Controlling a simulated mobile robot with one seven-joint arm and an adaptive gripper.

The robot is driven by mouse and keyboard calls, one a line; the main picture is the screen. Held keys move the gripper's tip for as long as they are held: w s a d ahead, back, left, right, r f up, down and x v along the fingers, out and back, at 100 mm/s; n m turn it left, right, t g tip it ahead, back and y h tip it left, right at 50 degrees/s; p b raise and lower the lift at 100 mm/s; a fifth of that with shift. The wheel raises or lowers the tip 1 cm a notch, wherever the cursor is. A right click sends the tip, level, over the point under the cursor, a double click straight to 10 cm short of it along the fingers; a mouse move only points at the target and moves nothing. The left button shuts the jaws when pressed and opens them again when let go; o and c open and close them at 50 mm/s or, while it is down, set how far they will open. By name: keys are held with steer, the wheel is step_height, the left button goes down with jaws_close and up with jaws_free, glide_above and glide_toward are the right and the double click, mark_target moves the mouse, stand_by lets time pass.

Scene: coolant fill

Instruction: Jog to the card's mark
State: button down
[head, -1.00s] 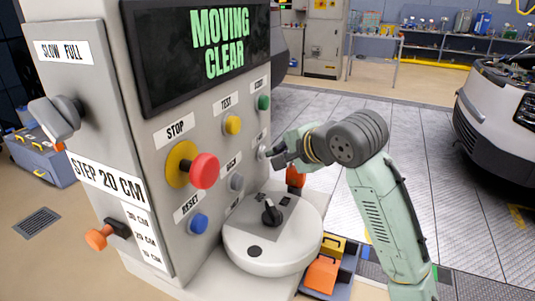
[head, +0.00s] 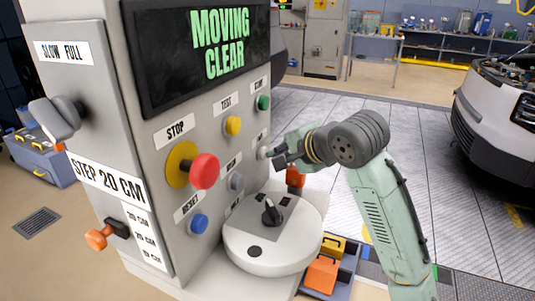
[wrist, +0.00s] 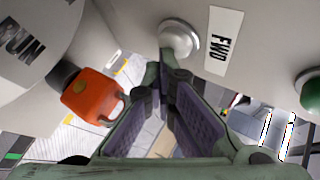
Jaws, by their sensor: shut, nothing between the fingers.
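My gripper (head: 277,157) is shut and empty in front of the grey control cabinet (head: 150,215). In the wrist view its fingertips (wrist: 167,72) are at the pale round button (wrist: 178,38) beside the label FWD (wrist: 222,40); I cannot tell whether they touch it. This button also shows in the head view (head: 263,153). The screen (head: 215,45) reads MOVING CLEAR. A plate (head: 108,182) reads STEP 20 CM, above an orange-tipped lever (head: 97,240). No card with a mark can be made out.
The red STOP button (head: 204,171), blue RESET button (head: 199,224), yellow TEST button (head: 233,125) and a green button (head: 263,102) surround my gripper. A round white pedestal (head: 270,250) with a black selector stands below.

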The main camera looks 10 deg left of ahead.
steer(key=shift+s+d, duration=0.25)
steer(key=shift+d, duration=0.55)
steer(key=shift+d, duration=0.1)
steer(key=d, duration=0.1)
steer(key=s+d+p, duration=0.1)
steer(key=d, duration=0.2)
steer(key=shift+s+d, duration=0.25)
steer(key=shift+s, duration=0.05)
steer(key=shift+d, duration=0.1)
